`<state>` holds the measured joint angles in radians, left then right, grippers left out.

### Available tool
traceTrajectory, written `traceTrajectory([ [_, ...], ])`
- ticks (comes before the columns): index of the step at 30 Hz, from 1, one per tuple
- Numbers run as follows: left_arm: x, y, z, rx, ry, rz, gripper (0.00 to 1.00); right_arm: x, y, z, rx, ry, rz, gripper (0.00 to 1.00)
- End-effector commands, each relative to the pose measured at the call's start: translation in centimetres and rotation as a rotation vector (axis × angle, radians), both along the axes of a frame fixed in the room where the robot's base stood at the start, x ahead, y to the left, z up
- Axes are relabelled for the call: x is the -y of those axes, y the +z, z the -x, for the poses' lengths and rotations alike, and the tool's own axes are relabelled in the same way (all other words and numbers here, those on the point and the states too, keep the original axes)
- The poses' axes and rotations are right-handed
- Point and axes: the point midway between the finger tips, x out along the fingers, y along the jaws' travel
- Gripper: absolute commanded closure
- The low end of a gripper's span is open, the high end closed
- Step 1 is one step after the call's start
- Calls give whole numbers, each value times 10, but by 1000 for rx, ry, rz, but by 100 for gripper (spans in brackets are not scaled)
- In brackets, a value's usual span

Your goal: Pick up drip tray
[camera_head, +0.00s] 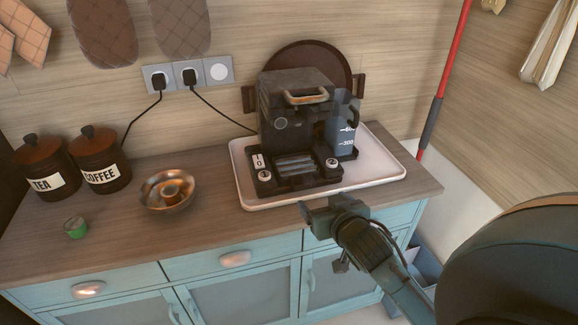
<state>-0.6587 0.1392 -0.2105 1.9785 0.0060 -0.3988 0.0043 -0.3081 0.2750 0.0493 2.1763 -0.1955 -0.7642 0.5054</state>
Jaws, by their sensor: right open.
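The drip tray (294,166) is a small slatted grey panel set in the low front of the dark coffee machine (283,112). The machine stands on a white rimmed tray (384,168) on the wooden counter. My right gripper (310,216) is open and empty, at the counter's front edge, below and slightly right of the drip tray and apart from it. My left gripper is not in view.
A water tank with level marks (346,137) sits at the machine's right. A dark round tray (318,58) leans behind.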

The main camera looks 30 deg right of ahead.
Motion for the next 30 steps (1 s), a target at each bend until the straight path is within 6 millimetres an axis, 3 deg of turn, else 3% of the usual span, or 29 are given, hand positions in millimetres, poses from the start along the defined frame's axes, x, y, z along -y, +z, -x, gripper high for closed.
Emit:
traceTrajectory([
  [12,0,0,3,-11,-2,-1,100,15,-24,-62,0,-1,2,20],
  [20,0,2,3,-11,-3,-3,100,17,-29,-78,0,0,1,20],
  [30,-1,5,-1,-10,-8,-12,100,23,-40,-118,0,-1,1,20],
])
